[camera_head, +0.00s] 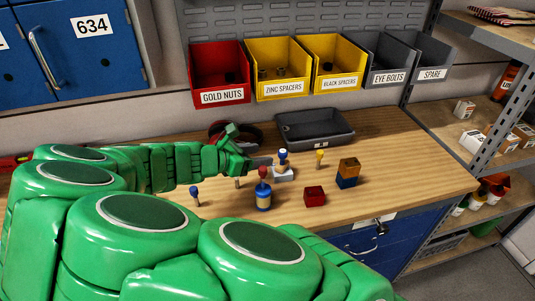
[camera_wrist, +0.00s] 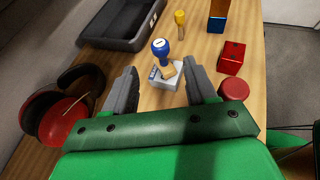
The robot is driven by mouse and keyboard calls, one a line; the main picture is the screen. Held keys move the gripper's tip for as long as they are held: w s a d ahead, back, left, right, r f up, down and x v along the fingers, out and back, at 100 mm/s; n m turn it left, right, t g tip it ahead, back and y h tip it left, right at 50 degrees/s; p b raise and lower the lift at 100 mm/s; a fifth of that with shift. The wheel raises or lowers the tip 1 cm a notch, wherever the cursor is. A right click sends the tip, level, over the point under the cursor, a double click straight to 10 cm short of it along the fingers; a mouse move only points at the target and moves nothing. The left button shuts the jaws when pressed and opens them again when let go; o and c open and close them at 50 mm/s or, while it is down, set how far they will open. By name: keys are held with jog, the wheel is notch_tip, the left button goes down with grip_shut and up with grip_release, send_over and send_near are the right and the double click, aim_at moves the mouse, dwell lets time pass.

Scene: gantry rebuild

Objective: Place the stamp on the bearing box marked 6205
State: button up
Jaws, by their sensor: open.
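A blue mark shows on the box, but I cannot read a number. In the head view the stamp's blue knob (camera_head: 283,154) rises above the same pale box (camera_head: 284,175). My gripper (camera_wrist: 160,88) is open. Its two dark fingers are to the left and right of the box in the wrist view, with nothing visibly held. In the head view my gripper (camera_head: 262,162) is just left of the stamp.
A grey tray (camera_head: 315,140) is behind; red earmuffs (camera_wrist: 65,118) are at left.

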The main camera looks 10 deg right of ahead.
jog(key=shift+v, duration=1.1)
